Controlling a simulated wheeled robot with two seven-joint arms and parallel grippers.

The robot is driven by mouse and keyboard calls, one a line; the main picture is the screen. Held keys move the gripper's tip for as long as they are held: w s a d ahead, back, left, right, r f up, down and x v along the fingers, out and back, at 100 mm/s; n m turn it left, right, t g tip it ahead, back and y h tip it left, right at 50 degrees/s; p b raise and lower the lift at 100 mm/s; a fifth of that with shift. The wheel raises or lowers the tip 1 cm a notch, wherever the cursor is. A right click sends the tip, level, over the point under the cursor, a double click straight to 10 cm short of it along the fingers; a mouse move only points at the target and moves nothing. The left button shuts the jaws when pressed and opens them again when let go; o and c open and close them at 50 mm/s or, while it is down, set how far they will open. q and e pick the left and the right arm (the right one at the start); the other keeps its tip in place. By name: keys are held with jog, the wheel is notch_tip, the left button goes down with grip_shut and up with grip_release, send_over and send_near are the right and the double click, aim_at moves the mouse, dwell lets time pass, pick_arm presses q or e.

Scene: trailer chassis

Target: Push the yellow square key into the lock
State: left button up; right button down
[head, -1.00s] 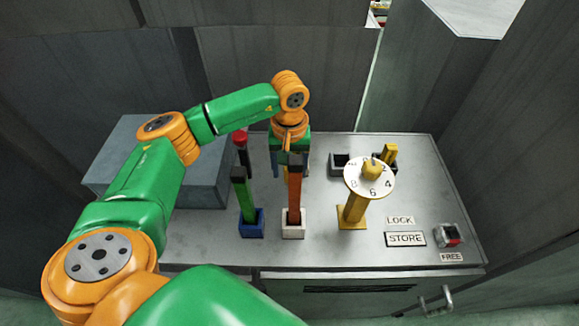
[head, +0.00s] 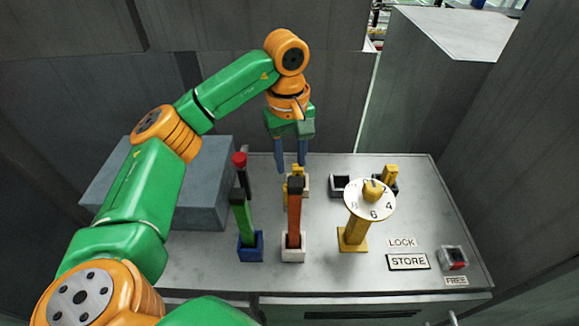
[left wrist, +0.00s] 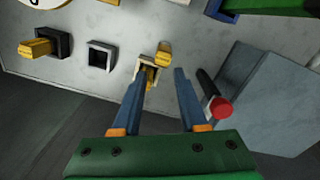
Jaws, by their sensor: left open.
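My left gripper (head: 291,167) is open and empty, pointing down above the back of the grey console. In the left wrist view its two blue fingers (left wrist: 157,76) point toward a pale-rimmed socket (left wrist: 140,72) with a yellow piece (left wrist: 163,54) standing at it. In the head view this yellow piece (head: 298,171) shows just below the fingertips, partly hidden by the orange lever. Another yellow block (head: 390,173) stands in a black socket to the right. I cannot tell which is the square key. My right gripper is not in view.
A dark empty socket (head: 341,186) lies between the yellow pieces. The orange lever (head: 294,212), green lever (head: 243,215), red-topped lever (head: 240,160) and numbered dial (head: 358,205) stand in front or beside. A grey block (head: 200,200) is at left. The console's right side is flatter.

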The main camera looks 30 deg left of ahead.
pick_arm(q)
jog(key=f+n, duration=0.1)
jog(key=n, duration=0.3)
jog(key=f+n+p, duration=0.1)
jog(key=f+n, duration=0.1)
jog(key=n, duration=0.2)
jog(key=f+n, duration=0.2)
jog(key=n, duration=0.1)
jog(key=shift+a+n+h, duration=0.3)
jog(key=shift+n, duration=0.1)
jog(key=shift+s+f+n+t, duration=0.1)
jog(key=shift+f+n+t, duration=0.15)
jog(key=shift+n, duration=0.35)
jog(key=shift+f+n+p, duration=0.3)
jog(key=shift+p, duration=0.1)
jog(key=f+p, duration=0.1)
jog(key=f, duration=0.1)
jog(key=f+p, duration=0.1)
jog(key=f, duration=0.2)
jog(key=shift+d+f+p, duration=0.35)
jog(key=shift+f+p, duration=0.05)
jog(key=shift+f, duration=0.4)
grip_shut()
